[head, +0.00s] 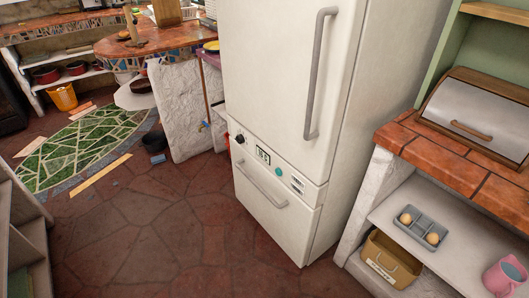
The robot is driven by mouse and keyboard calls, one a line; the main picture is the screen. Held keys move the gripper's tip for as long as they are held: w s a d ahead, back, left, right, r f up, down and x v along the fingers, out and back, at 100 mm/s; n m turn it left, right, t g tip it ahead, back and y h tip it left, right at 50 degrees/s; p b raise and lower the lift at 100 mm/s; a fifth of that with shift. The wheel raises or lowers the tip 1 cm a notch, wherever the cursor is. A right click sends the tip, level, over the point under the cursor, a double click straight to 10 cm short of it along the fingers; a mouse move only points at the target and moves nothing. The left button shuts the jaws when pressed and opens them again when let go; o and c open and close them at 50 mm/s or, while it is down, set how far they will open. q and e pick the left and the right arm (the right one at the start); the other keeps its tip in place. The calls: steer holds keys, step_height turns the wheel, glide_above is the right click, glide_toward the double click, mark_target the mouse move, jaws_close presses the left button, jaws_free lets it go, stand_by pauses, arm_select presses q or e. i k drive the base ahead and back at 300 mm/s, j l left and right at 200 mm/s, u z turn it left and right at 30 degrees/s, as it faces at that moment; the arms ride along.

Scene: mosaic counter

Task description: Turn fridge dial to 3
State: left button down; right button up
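The white fridge (285,75) stands in the middle of the head view with its doors shut. A strip of controls runs between its upper door and lower drawer. On it are a small black knob (240,139), a display (263,155) with dark figures too small to read surely, a small teal round control (278,171) and a pale label (297,184). I cannot tell the setting of the dial. Neither of my grippers is in view.
The stone floor (130,235) before the fridge is clear. A tiled counter with a bread box (475,115) stands at right, above a shelf with a grey tray (422,230) and pink mug (505,277). A white rough pillar (180,110) stands left of the fridge.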

mark_target(240, 139)
steer(key=i+j+z, duration=0.3)
steer(key=i, duration=0.35)
steer(key=i+j+z, duration=0.3)
steer(key=i+j, duration=0.25)
